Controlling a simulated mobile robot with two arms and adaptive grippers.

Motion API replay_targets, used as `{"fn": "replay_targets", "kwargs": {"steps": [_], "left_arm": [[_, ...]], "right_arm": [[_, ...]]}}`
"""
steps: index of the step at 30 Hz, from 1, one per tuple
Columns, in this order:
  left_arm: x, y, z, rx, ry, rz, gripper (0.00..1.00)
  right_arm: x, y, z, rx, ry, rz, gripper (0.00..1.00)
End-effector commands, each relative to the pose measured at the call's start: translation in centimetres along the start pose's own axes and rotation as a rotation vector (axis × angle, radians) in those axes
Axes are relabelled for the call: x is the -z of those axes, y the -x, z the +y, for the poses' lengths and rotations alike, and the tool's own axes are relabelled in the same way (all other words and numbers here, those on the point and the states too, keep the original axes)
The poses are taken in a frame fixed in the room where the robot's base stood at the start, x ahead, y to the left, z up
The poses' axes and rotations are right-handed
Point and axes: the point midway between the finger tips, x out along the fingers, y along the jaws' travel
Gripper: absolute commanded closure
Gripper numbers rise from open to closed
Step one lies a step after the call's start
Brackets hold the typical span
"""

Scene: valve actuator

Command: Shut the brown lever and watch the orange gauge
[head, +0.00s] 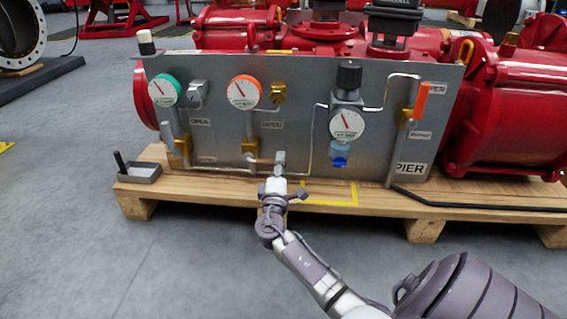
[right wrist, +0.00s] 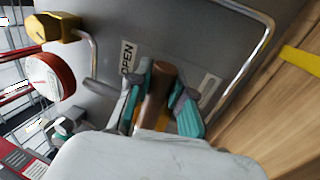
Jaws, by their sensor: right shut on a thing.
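The brown lever (head: 263,160) sits low on the grey panel, below the orange gauge, and lies roughly horizontal beside a brass valve body (head: 250,146). My right gripper (head: 280,158) is at the lever's right end. In the right wrist view the brown lever (right wrist: 154,96) lies between the teal-padded fingers of the right gripper (right wrist: 160,105), which are closed on it. The orange gauge (head: 244,91) has a white face with its needle pointing up and left; its digits are too small to read. My left gripper is not in view.
A green gauge (head: 164,90) is at left and a regulator gauge (head: 347,124) at right. An orange-handled valve (head: 421,101) stands farther right. Thin metal pipes run near the gripper. The wooden pallet (head: 210,188) lies below, holding a small grey tray (head: 139,173).

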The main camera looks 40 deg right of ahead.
Motion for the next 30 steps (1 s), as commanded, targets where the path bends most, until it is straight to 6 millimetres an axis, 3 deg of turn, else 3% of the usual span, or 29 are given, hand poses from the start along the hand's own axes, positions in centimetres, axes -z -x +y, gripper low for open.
{"fn": "replay_targets", "kwargs": {"steps": [15, 16, 21, 30], "left_arm": [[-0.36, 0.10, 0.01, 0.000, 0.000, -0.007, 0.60], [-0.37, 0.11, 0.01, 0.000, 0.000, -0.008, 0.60], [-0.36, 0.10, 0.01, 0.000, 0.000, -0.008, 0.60], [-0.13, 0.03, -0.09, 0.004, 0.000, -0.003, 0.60]], "right_arm": [[0.19, 0.02, -0.46, 0.005, -0.024, -0.008, 1.00], [0.19, 0.02, -0.46, 0.005, -0.024, -0.008, 0.78], [0.20, -0.01, -0.41, 0.004, -0.022, -0.007, 0.53], [0.21, -0.13, -0.12, 0.001, -0.021, -0.006, 0.53]]}}
